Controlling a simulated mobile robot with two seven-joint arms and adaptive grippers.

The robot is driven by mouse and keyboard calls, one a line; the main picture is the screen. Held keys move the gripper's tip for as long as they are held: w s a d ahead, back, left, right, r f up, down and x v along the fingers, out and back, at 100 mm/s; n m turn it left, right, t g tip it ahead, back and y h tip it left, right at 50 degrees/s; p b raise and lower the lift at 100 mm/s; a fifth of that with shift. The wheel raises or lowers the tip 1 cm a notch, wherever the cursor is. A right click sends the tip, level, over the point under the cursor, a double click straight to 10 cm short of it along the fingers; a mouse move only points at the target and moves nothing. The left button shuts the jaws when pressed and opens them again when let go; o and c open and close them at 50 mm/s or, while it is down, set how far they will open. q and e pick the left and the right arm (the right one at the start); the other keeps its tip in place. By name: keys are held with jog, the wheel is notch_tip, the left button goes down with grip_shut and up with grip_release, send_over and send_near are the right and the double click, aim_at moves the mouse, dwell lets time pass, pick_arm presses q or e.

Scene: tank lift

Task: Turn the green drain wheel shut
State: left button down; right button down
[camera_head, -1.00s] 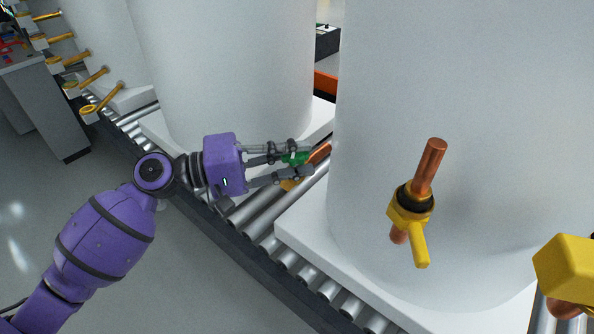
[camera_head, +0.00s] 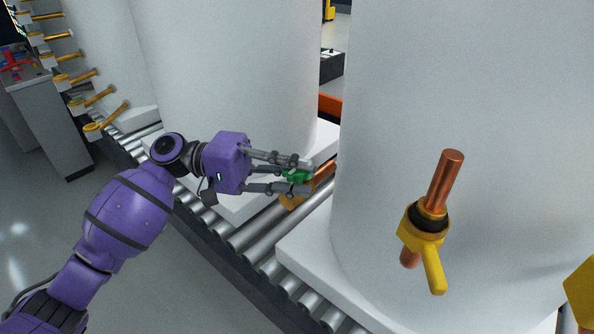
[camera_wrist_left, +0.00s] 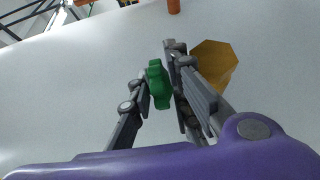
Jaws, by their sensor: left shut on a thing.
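The green drain wheel (camera_head: 297,175) sits between the fingers of my left gripper (camera_head: 303,178), by a copper pipe (camera_head: 325,172) and a yellow fitting (camera_head: 296,197) between two white tanks. My left gripper is shut on the wheel, its fingers pointing right. The left wrist view shows the green wheel (camera_wrist_left: 158,84) edge-on between the two dark fingers (camera_wrist_left: 160,88), with the yellow fitting (camera_wrist_left: 214,66) just right of them. The fingers hide part of the wheel. My right gripper does not show.
A large white tank (camera_head: 440,110) with a yellow valve (camera_head: 428,235) on a copper pipe stands at the right. Another white tank (camera_head: 230,75) stands behind my left gripper. Both rest over a roller conveyor (camera_head: 262,225). A grey cabinet (camera_head: 50,125) stands at the far left.

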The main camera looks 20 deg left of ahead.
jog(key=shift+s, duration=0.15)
pick_arm(q)
jog(key=c, duration=1.6)
grip_release()
jog(key=shift+c, duration=0.2)
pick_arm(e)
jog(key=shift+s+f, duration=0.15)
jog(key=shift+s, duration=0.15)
pick_arm(q)
jog(key=shift+t, duration=0.3)
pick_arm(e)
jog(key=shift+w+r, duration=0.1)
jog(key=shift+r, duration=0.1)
